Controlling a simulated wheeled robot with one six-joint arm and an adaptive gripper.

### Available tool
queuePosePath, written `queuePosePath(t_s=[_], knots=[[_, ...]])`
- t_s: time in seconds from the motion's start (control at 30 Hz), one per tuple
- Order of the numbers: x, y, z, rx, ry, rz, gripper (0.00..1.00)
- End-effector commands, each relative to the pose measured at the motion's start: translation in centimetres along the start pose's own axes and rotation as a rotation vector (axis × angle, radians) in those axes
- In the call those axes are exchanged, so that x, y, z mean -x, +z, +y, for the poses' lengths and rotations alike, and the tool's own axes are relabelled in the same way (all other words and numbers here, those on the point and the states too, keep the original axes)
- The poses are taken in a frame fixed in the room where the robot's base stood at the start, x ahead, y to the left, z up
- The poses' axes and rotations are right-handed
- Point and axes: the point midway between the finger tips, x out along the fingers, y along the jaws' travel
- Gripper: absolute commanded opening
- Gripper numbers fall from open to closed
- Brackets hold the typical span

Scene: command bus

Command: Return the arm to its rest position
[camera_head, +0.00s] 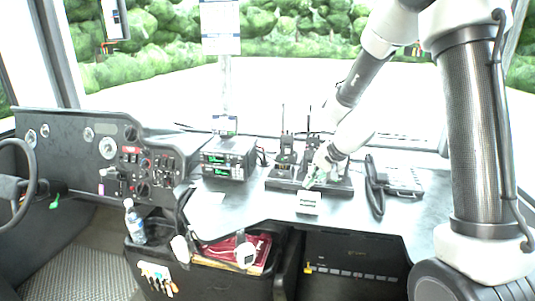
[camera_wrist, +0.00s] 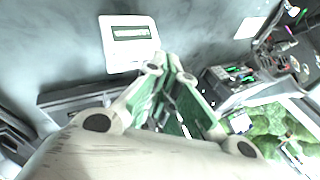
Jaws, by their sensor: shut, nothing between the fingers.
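My arm (camera_head: 365,75) reaches from the right side of the head view down and left to the dashboard counter. My gripper (camera_head: 312,180) is low over the radio charging stand (camera_head: 340,188), just behind a small white box (camera_head: 308,203). In the wrist view my gripper (camera_wrist: 172,75) is shut and empty, its fingers together. The white box shows beyond the fingertips in the wrist view (camera_wrist: 130,42). I cannot tell whether the fingers touch the stand.
Upright handheld radios (camera_head: 285,150) stand beside my gripper. A radio unit (camera_head: 228,157) with green displays is to the left, a corded phone (camera_head: 378,185) to the right. A bottle (camera_head: 133,222) stands at lower left. The windshield lies behind the counter.

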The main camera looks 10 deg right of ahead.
Motion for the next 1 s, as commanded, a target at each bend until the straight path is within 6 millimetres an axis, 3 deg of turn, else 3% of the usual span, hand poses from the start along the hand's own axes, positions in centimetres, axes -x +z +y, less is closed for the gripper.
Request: queuePosePath(t_s=[0.1, 0.2, 0.4, 0.6, 0.8, 1.0], knots=[[3.6, 4.2, 1.7, 0.085, 0.037, -0.144, 0.00], [7.8, 6.7, 3.2, 0.159, 0.080, -0.221, 0.00], [17.0, 10.5, 7.2, 0.308, 0.205, -0.289, 0.00], [26.1, 13.3, 11.9, 0.446, 0.356, -0.231, 0.00], [31.2, 14.5, 13.7, 0.526, 0.403, -0.077, 0.00], [33.2, 14.7, 13.2, 0.534, 0.377, 0.022, 0.00]])
